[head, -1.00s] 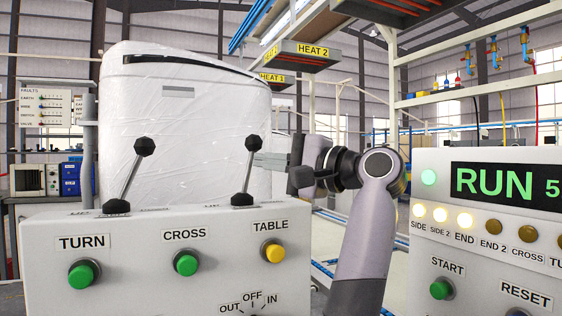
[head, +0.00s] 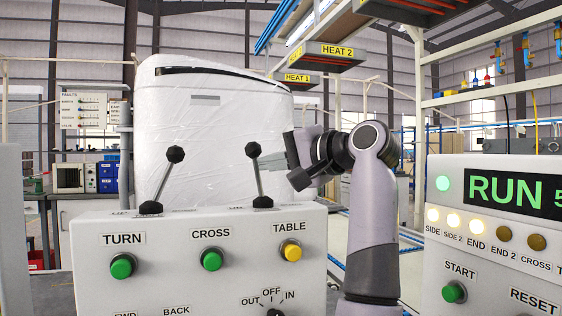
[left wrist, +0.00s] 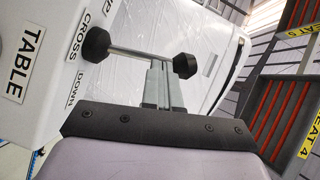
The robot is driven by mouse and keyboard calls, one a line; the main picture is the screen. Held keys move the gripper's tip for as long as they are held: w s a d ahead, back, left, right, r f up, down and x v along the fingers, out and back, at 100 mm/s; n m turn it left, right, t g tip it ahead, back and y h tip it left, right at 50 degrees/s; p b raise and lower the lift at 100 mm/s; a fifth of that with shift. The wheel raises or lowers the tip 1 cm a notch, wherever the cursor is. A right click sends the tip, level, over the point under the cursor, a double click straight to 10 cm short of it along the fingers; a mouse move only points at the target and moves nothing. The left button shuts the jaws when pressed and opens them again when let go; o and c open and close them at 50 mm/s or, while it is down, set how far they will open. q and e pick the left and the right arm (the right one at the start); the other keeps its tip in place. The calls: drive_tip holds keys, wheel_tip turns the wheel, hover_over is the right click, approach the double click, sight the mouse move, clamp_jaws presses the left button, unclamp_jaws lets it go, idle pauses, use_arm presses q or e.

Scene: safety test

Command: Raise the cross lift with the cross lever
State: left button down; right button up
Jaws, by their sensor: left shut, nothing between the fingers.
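The cross lever (head: 257,175) is the right-hand of two black-knobbed levers on the white control box (head: 200,285), above the CROSS button (head: 211,261). It tilts left in the head view, toward its partly hidden UP label. In the left wrist view the same lever (left wrist: 130,53) runs from its black base to its knob, with CROSS and DOWN labels at its base. My left gripper (head: 276,160) is shut and empty, on the right of the lever. Its fingers (left wrist: 160,72) are at the rod near the knob, touching or nearly touching. The cross lift itself cannot be made out.
The TURN lever (head: 164,181) stands to the left, tilted right. A panel (head: 440,240) at right reads RUN; its SIDE, SIDE 2 and END lamps are lit, its CROSS lamp dark. A large plastic-wrapped white unit (head: 215,130) stands behind the box.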

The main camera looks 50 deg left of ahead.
use_arm(q)
drive_tip(key=shift+s+a+n+t+h, duration=0.35)
drive_tip(key=shift+s+n+h, duration=0.25)
drive_tip(key=shift+s+n, duration=0.25)
use_arm(e)
drive_tip(key=shift+s+d+f, duration=0.15)
drive_tip(key=shift+d+f, duration=0.05)
drive_tip(key=shift+f, duration=0.05)
drive_tip(key=shift+r, duration=0.15)
